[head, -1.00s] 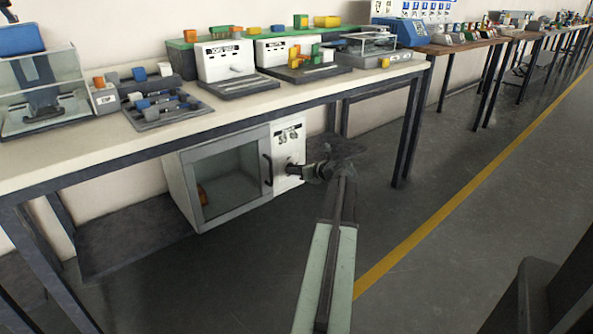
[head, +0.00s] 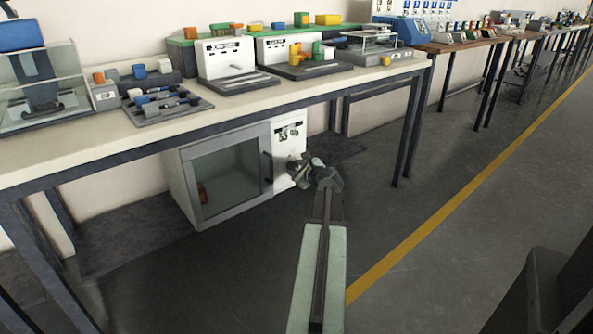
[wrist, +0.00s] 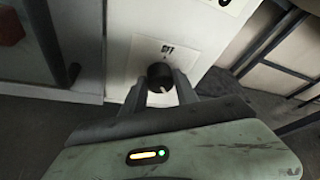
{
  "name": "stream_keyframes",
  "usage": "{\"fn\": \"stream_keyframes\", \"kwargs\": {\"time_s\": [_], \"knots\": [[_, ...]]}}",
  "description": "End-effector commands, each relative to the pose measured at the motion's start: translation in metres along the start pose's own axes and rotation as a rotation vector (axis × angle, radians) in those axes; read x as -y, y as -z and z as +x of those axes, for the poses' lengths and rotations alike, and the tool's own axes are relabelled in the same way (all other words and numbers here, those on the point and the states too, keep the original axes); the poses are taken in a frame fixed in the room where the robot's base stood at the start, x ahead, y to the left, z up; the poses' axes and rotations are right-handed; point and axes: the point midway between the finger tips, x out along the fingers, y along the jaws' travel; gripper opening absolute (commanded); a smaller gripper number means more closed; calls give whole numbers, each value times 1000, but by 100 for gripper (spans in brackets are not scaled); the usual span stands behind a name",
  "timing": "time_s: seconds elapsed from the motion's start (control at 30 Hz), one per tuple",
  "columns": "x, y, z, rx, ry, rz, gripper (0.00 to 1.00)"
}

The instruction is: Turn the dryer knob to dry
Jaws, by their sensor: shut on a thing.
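The dryer (head: 225,172) is a white box with a glass door and a white control panel (head: 290,135) on its right, under the bench. Its dark round knob (wrist: 160,76) shows in the wrist view, below a label that seems to read "OFF". The knob has a light mark at its lower right. My gripper (wrist: 160,88) has one finger on each side of the knob and is shut on it. In the head view my gripper (head: 298,166) reaches the lower part of the panel, and the knob is hidden there.
The bench (head: 130,150) stands above the dryer, with several devices on top. Its dark leg (head: 410,130) is to the right of my arm. The door handle (head: 267,166) is just left of the panel.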

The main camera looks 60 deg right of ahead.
Motion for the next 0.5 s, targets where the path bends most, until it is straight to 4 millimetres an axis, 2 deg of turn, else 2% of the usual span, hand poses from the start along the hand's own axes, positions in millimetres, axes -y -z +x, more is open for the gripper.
{"fn": "stream_keyframes", "kwargs": {"time_s": [0.5], "knots": [[-8, 5, 0, -2, 181, -443, 0]]}}
